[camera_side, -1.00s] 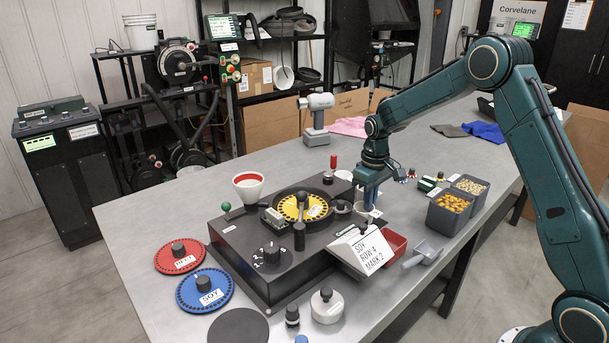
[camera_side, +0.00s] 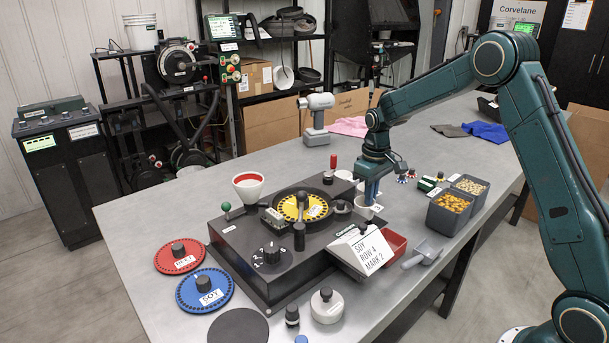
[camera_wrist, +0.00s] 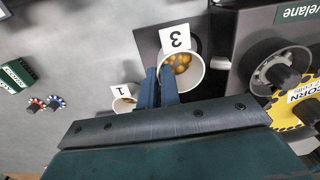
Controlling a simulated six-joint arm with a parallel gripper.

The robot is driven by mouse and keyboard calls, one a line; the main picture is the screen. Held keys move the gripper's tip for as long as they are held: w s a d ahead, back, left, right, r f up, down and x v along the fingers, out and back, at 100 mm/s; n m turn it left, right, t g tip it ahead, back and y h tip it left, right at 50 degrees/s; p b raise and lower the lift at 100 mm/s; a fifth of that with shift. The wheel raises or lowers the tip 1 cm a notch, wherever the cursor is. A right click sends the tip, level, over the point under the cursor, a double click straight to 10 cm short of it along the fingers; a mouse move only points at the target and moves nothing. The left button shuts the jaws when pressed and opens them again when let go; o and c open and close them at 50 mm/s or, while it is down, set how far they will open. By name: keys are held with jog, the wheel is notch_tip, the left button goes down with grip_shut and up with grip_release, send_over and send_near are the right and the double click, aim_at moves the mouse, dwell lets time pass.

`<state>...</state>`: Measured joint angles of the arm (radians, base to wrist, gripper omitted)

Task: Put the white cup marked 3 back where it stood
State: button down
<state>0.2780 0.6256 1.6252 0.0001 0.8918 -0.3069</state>
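The white cup marked 3 (camera_wrist: 186,84) holds yellow-brown seeds and shows its number tag in the wrist view. It stands out behind the sign in the side view (camera_side: 367,212), beside the dark seed meter. My gripper (camera_wrist: 160,74) has its two blue fingers close together at the cup's rim, one inside and one outside, pinching the wall. In the side view my gripper (camera_side: 371,200) points down at the cup, which looks upright. The cup's base is hidden, so its clearance cannot be told.
A smaller-looking cup marked 1 (camera_wrist: 124,103) is beside my fingers. The meter (camera_side: 235,240) and a sign (camera_side: 366,250) stand close in front. A red bin (camera_side: 395,246) and seed boxes (camera_side: 449,211) are to the right.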

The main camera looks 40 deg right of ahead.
jog(key=shift+r, duration=0.6)
jog(key=shift+r, duration=0.25)
jog(key=shift+r, duration=1.3)
jog(key=shift+d, duration=0.1)
jog(key=s+d, duration=0.2)
jog(key=d, duration=0.7)
jog(key=shift+r+y, duration=0.15)
jog(key=shift+y, duration=0.25)
jog(key=shift+f, duration=0.2)
jog(key=shift+f, duration=3.05)
